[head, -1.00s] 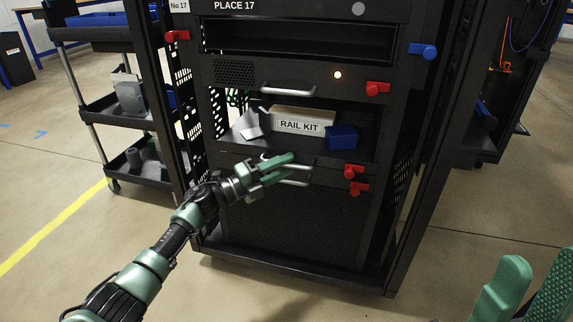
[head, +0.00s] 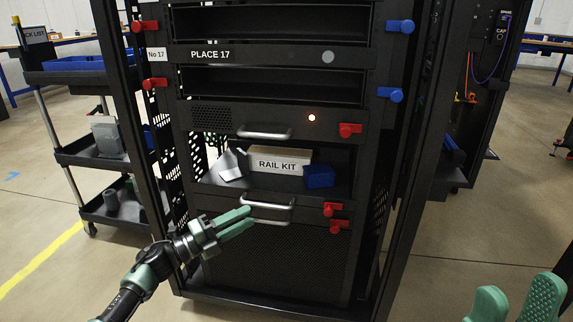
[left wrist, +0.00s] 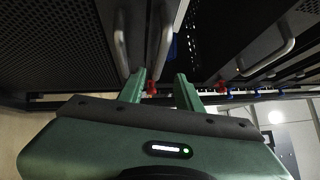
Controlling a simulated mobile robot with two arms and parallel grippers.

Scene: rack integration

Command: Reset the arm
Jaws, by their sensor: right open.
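My left gripper (head: 250,219) has its two green fingers apart and nothing between them. It is in front of the rack, by the left end of the lower pair of silver handles (head: 270,206). In the left wrist view the fingers (left wrist: 160,88) are spread, with silver handles (left wrist: 163,45) beyond their tips. Whether they touch a handle is unclear. My right gripper (head: 515,302) is open at the bottom right, its two green fingers apart and empty. The black rack (head: 275,265) is marked PLACE 17. Its open shelf holds a RAIL KIT box (head: 280,161) and a blue object (head: 319,177).
Red latches (head: 350,130) and blue latches (head: 390,95) stick out from the rack. A black cart (head: 85,155) with grey items stands close on the left. Another rack (head: 465,120) is at the right. The floor at right (head: 475,230) is clear.

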